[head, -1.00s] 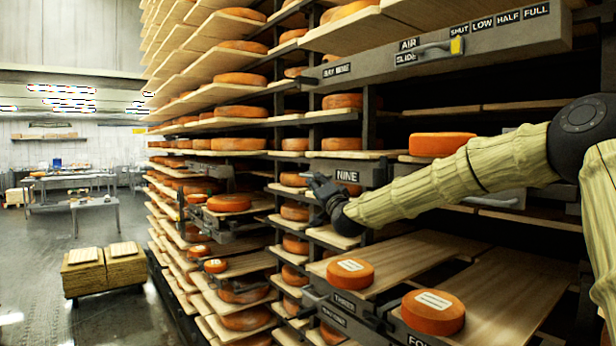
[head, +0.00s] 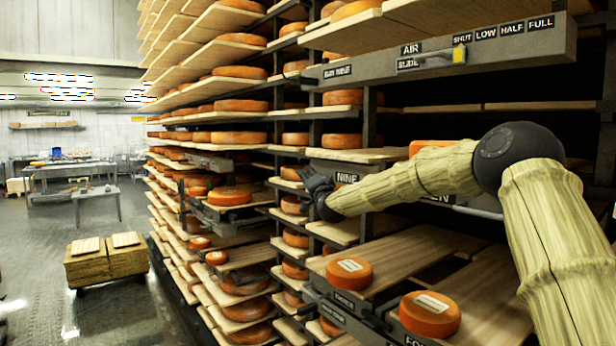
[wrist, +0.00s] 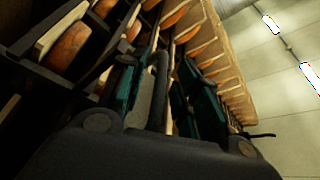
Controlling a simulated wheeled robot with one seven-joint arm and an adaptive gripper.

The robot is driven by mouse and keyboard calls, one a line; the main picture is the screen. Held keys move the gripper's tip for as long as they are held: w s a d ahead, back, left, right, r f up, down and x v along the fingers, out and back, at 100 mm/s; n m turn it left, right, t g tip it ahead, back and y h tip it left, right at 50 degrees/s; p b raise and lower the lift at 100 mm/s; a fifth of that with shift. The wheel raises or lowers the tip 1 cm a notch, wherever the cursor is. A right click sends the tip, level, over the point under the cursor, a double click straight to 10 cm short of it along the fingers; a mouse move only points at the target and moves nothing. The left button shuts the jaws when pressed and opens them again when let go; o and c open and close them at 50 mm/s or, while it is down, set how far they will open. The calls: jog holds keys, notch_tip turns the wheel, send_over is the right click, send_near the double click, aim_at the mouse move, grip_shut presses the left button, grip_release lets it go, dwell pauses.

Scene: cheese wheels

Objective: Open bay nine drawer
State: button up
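The bay nine drawer front (head: 357,172) is a grey panel with a black label reading NINE, in the middle of the rack in the head view. It looks flush with the rack. My gripper (head: 310,182) is at the left end of this front, beside the label, and hides that part and any handle there. In the wrist view my gripper (wrist: 158,95) has its teal-padded fingers apart. A dark grey bar (wrist: 160,80) shows between them; I cannot tell whether they touch it.
Drawers three (head: 343,300) and four stick out lower down, with cheese wheels (head: 349,272) on boards. A grey AIR SLIDE panel (head: 500,55) with a yellow-tipped lever hangs above my arm. The aisle floor (head: 165,300) at left is open beside a low pallet (head: 106,264).

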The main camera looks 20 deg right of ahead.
grip_shut()
jog(key=shift+a+f, duration=0.1)
